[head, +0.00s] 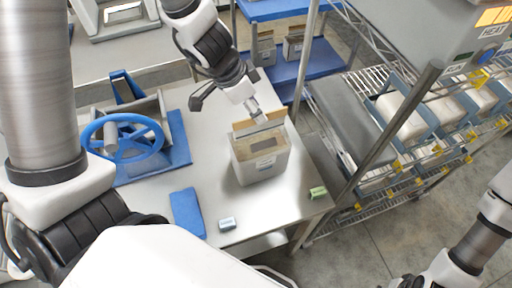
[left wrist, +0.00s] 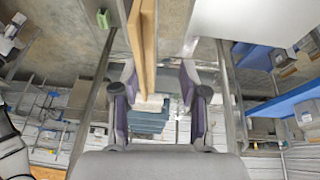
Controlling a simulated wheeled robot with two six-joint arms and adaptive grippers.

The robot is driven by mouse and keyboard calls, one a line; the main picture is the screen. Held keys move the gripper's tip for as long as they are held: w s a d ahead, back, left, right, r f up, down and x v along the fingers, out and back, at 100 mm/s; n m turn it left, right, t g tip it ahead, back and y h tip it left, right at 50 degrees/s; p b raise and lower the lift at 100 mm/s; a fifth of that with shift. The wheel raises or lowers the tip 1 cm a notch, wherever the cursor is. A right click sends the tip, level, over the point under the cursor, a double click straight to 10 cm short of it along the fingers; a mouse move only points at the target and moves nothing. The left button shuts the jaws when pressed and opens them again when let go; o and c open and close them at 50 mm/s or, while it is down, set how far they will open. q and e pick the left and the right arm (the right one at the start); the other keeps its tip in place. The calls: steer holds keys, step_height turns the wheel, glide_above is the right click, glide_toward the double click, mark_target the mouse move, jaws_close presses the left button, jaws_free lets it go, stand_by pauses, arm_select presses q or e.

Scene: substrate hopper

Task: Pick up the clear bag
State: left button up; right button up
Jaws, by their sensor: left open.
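In the head view a pale, box-shaped bag (head: 259,166) stands upright on the table, with a dark label patch on its front and a tan upper edge. I take it for the clear bag, but its clearness is hard to judge. My left gripper (head: 256,112) is open just above its top edge. In the left wrist view the two purple-grey fingers of my left gripper (left wrist: 158,105) are spread apart, with a tan strip (left wrist: 148,45) running between them. I cannot tell whether they touch it. My right arm enters at the lower right; its gripper is outside the frame.
A blue handwheel (head: 123,136) stands left on the table (head: 218,189). A wire rack (head: 350,170) with white bags is right; blue shelves (head: 290,78) are behind.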

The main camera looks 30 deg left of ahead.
mark_target(259, 145)
arm_select(q)
steer(key=b+x, duration=0.1)
steer(key=x, duration=0.3)
steer(key=shift+w+a, duration=0.1)
steer(key=shift+w, duration=0.05)
steer(key=shift+w+f+b, duration=0.15)
steer(key=shift+b, duration=0.15)
steer(key=shift+s, duration=0.2)
arm_select(e)
steer(key=shift+w+f, duration=0.2)
steer(key=shift+f, duration=1)
arm_select(q)
steer(key=shift+w, duration=0.1)
arm_select(e)
steer(key=shift+w+d+f, duration=0.1)
steer(key=shift+f, duration=0.15)
arm_select(q)
steer(key=shift+f+b, duration=0.15)
steer(key=shift+b, duration=0.25)
arm_select(e)
steer(key=shift+f, duration=0.3)
arm_select(q)
steer(key=shift+c, duration=0.3)
